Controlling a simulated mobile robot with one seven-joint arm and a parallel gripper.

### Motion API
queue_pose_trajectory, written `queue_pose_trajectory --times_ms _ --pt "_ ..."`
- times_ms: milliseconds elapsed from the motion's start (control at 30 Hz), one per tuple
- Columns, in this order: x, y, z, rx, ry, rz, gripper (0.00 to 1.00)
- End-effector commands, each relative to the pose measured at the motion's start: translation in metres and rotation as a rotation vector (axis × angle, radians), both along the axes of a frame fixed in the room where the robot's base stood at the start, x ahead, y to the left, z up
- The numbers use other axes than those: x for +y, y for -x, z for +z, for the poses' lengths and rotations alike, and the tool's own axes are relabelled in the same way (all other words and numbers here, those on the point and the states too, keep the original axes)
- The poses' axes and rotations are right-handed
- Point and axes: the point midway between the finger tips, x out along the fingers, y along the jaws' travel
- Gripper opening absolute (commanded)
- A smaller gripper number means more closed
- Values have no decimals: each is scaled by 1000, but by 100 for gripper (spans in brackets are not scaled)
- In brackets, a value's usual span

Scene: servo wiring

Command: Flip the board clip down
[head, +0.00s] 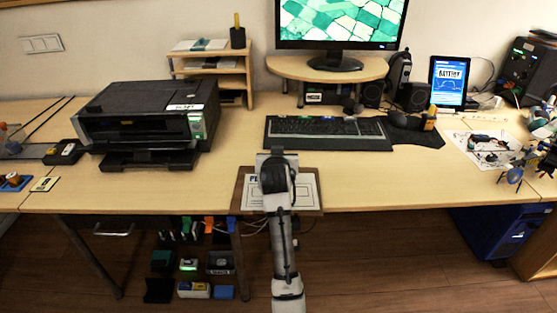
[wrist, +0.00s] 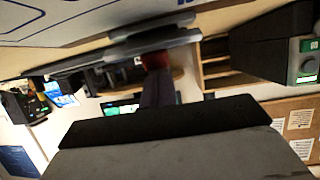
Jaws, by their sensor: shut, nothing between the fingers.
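The clipboard (head: 239,190) is brown, holds a white printed sheet (head: 308,192) and lies at the front edge of the desk. My arm covers its middle in the head view. In the wrist view, the sheet (wrist: 60,22) fills the upper left, and the grey metal board clip (wrist: 152,43) runs along the board's edge. I cannot tell for sure how far the clip is tilted. My gripper (wrist: 155,64) is shut and empty, its reddish tips right at the clip, seemingly touching it. In the head view my arm hides the fingertips.
A keyboard (head: 325,128) lies just behind the clipboard. A black printer (head: 145,115) stands to the left, and a monitor (head: 340,22) is on a riser behind. Desk right of the clipboard is clear.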

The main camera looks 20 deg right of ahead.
Motion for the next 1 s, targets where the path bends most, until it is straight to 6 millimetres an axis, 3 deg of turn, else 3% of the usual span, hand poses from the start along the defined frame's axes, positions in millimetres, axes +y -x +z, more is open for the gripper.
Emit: queue_pose_trajectory --times_ms 1000 --pt "2 5 16 8 -2 1 0"
